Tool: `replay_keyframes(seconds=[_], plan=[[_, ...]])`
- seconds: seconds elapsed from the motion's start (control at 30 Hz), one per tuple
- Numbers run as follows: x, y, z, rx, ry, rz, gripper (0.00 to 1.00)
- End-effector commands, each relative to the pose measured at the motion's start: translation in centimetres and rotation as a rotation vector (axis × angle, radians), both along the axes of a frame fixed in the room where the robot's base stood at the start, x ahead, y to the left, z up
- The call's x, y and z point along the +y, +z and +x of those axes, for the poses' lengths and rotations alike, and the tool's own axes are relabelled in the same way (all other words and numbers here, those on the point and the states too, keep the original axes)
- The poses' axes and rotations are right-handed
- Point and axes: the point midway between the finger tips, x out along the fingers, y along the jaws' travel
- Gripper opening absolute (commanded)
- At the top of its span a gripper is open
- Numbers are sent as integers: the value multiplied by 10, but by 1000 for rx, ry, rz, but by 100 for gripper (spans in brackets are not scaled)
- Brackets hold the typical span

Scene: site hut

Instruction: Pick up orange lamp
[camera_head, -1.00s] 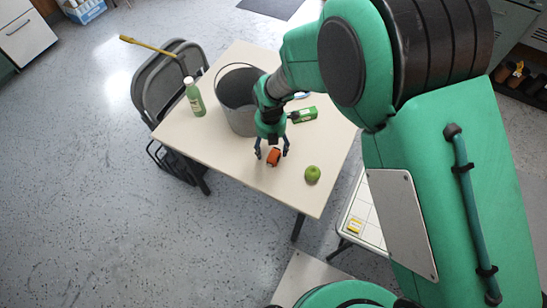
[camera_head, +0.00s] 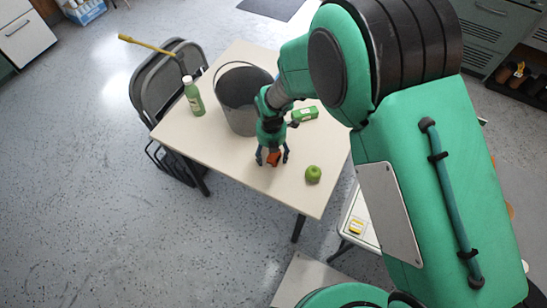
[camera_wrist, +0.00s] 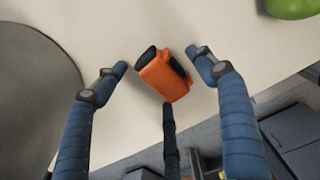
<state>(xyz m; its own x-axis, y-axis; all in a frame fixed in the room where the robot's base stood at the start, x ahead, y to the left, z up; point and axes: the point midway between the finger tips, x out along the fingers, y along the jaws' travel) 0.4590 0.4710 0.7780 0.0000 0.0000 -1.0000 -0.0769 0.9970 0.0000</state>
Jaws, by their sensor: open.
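The orange lamp (camera_head: 273,158) is a small orange block with dark ends, lying on the cream table (camera_head: 226,163). It also shows in the wrist view (camera_wrist: 163,75), tilted between my fingers. My gripper (camera_head: 272,160) is open over the lamp, with fingers on both sides of it. In the wrist view my gripper (camera_wrist: 160,70) shows two blue fingers apart from the lamp, with a gap on each side. A third dark finger reaches up beside the lamp's lower end. In the head view my gripper partly hides the lamp.
A green apple (camera_head: 313,174) sits right of the lamp. A grey bucket (camera_head: 241,121) stands close behind my gripper on the left. A green bottle (camera_head: 194,97) and a green box (camera_head: 305,114) are also on the table. The table's front left is clear.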

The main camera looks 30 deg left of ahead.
Motion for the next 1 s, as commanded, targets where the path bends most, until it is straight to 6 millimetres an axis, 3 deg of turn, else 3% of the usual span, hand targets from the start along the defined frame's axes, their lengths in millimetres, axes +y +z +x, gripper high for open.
replay_keyframes(seconds=[0.47, 0.7, 1.0], plan=[[0, 1, 0, 0, 0, 0, 70], [0, 1, 0, 0, 0, 0, 43], [0, 1, 0, 0, 0, 0, 41]])
